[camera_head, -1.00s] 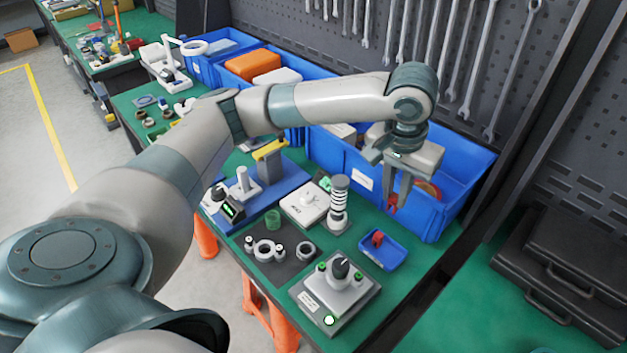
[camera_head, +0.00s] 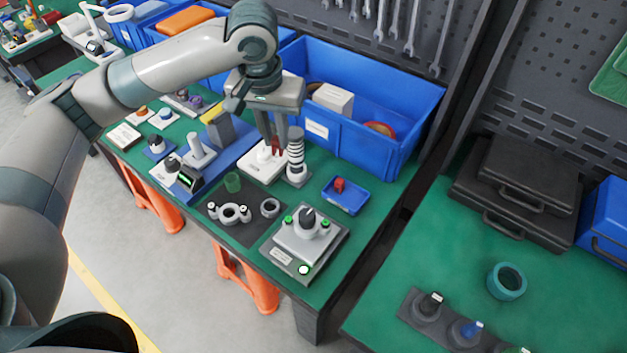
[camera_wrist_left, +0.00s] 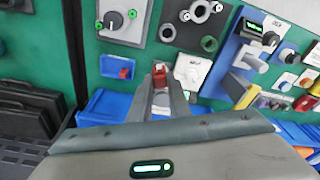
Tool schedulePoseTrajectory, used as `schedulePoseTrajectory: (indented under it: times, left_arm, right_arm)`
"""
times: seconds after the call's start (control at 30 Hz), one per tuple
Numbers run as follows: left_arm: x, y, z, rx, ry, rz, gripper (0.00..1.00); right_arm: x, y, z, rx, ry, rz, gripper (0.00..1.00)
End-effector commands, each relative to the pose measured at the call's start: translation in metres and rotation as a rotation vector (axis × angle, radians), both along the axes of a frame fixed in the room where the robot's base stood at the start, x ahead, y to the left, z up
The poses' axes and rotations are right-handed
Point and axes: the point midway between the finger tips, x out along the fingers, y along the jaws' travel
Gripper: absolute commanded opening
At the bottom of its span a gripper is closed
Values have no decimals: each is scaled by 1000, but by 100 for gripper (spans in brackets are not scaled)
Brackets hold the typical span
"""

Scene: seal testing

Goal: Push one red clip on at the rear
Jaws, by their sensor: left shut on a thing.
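My left gripper (camera_head: 272,138) points down, shut on a red clip (camera_head: 277,147). The clip also shows between the fingertips in the left wrist view (camera_wrist_left: 160,76). The gripper is over or just behind the white plate (camera_head: 258,171), whose raised white part (camera_head: 264,154) it partly hides; I cannot tell if the clip touches it. The ringed black-and-white post (camera_head: 296,155) stands just right of the fingers. Another red clip (camera_head: 339,184) lies in the small blue tray (camera_head: 347,200), which also shows in the left wrist view (camera_wrist_left: 117,67). My right gripper is out of view.
A large blue bin (camera_head: 375,155) stands behind on the right. In front are a dark mat with rings (camera_head: 238,228), a green ring (camera_head: 232,182) and a grey fixture with a black knob (camera_head: 305,240). A blue base with a grey post (camera_head: 200,150) stands left of the gripper.

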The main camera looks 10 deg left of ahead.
Motion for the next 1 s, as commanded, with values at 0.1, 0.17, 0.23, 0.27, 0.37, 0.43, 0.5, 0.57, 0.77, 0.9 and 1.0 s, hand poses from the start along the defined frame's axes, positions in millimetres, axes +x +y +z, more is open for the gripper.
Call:
schedulePoseTrajectory:
  times: [0.1,0.17,0.23,0.27,0.37,0.43,0.5,0.57,0.77,0.9,1.0]
  left_arm:
    - [0,0,0,0,0,0,0]
    - [0,0,0,0,0,0,0]
    - [0,-1,0,0,0,-3,0]
    - [0,-1,0,0,1,-4,0]
    - [0,-5,0,-1,3,-15,0]
    - [0,-8,-2,-1,5,-27,0]
    - [0,-13,-4,0,7,-46,0]
    - [0,-18,-7,0,9,-64,0]
    - [-6,-40,-21,0,15,-148,0]
    - [-14,-57,-33,0,13,-214,0]
    - [-22,-69,-42,0,11,-263,0]
  right_arm:
    - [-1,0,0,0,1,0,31]
    - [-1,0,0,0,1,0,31]
    - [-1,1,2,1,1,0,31]
    - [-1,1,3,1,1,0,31]
    - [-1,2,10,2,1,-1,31]
    - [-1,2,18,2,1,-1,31]
    - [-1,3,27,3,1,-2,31]
    - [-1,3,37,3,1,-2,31]
    - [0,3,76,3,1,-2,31]
    - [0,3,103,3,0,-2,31]
    - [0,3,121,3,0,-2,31]
